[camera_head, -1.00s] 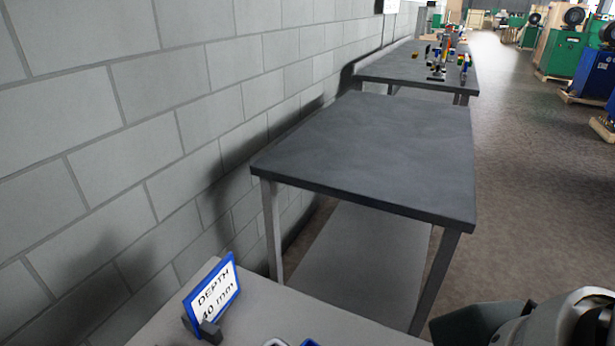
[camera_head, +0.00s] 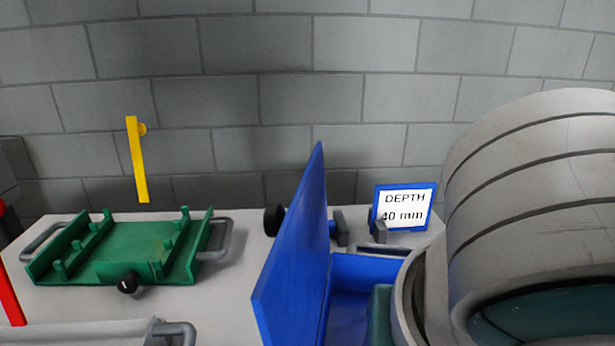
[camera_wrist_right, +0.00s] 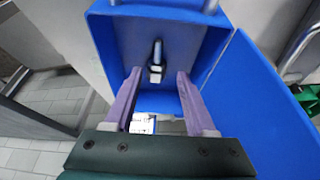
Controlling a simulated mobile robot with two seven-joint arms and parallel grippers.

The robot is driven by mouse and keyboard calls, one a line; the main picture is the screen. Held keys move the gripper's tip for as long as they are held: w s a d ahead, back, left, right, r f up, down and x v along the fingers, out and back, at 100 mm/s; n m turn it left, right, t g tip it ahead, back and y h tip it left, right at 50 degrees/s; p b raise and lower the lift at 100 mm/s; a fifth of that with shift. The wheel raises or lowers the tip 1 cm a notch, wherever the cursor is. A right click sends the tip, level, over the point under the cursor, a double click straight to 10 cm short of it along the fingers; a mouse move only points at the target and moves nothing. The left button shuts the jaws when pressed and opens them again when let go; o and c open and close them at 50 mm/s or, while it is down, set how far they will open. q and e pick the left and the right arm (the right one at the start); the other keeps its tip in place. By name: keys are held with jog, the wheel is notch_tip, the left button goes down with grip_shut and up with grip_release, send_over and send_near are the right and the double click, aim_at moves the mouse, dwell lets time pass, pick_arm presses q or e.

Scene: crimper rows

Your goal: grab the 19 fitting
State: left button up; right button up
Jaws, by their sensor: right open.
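In the right wrist view a small fitting (camera_wrist_right: 157,55), dark with a pale lower part, stands inside an open blue box (camera_wrist_right: 108,38). No number on it can be read. My right gripper (camera_wrist_right: 159,76) is open, its two purple fingers apart and pointing into the box, with the fitting between and just beyond the fingertips. The fingers do not visibly touch it. In the head view the blue box (camera_head: 352,268) is at the lower middle, its inside mostly hidden by its raised blue panel and my right arm. My left gripper is not in view.
The tall blue panel (camera_head: 296,250) stands beside the box. A "DEPTH 40 mm" sign (camera_head: 404,207) stands behind it. A green fixture (camera_head: 130,250) with handles sits on the grey table (camera_head: 235,290) at left. A yellow bar (camera_head: 138,165) shows before the block wall.

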jog(key=x, duration=0.2)
jog(key=b+x, duration=0.1)
jog(key=x, duration=0.1)
jog(key=shift+w+f, duration=0.2)
jog(key=shift+w, duration=0.15)
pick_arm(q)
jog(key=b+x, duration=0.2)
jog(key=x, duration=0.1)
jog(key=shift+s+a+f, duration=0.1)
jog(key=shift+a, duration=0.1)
pick_arm(e)
jog(key=x, duration=0.4)
jog(key=shift+w+d+f, duration=0.1)
jog(key=shift+d+f, duration=0.15)
jog(key=shift+d, duration=0.15)
jog(key=shift+w+f, duration=0.15)
jog(key=shift+f, duration=0.15)
jog(key=shift+c, duration=0.2)
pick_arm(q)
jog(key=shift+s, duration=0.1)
pick_arm(e)
grip_shut()
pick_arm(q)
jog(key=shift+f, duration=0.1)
